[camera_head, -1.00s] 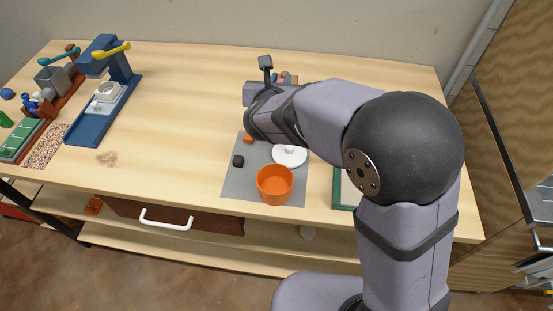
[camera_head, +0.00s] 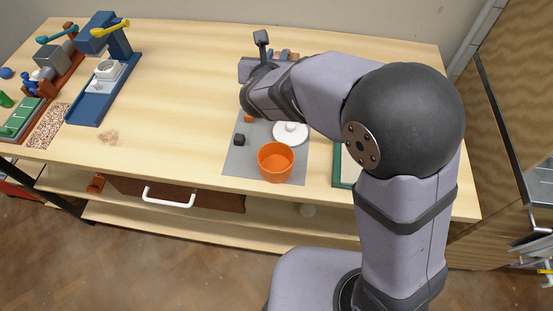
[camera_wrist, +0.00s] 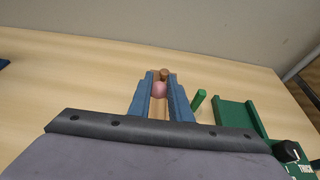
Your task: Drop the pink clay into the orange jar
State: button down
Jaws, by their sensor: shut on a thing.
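The pink clay (camera_wrist: 160,89) is a small rounded lump in the wrist view. It sits between the two blue-grey fingers of my gripper (camera_wrist: 161,90), which is shut on it. In the head view my arm hides the clay, and I cannot make out the fingertips. The orange jar (camera_head: 276,164) stands upright and open on a grey mat (camera_head: 240,165), at the table's front. My gripper end is behind the jar, toward the back of the table, well apart from it.
A white round lid (camera_head: 290,133), a black cube (camera_head: 239,140) and a small orange block (camera_head: 249,118) lie near the jar. A blue stand (camera_head: 105,85) is at left. A green cylinder (camera_wrist: 198,101) and green tray (camera_wrist: 237,115) show in the wrist view.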

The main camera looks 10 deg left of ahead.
jog(key=s+a+f+n+g+y+p, duration=0.15)
jog(key=s+a+n+y+p, duration=0.25)
jog(key=s+a+p, duration=1)
jog(key=s+d+f+m+h+p, duration=0.1)
jog(key=s+d+m+h+p, duration=0.1)
jog(key=d, duration=0.1)
jog(key=s+d+f+m+t+h+p, duration=0.1)
jog(key=s+d+f+m+h+p, duration=0.1)
jog(key=d, duration=0.1)
jog(key=s+d+f+m+h+p, duration=0.1)
jog(key=s+d+m+h+p, duration=0.1)
jog(key=s+d+h, duration=0.1)
jog(key=shift+d+f+m, duration=0.15)
jog(key=shift+d+m, duration=0.15)
jog(key=s+d+r+m+g+h, duration=0.35)
jog(key=d+m+h, duration=0.25)
jog(key=d, duration=0.2)
jog(key=b, duration=0.5)
send_over(280, 170)
jog(key=shift+m+h, duration=0.3)
jog(key=shift+h, duration=0.1)
jog(key=shift+f, duration=2.3)
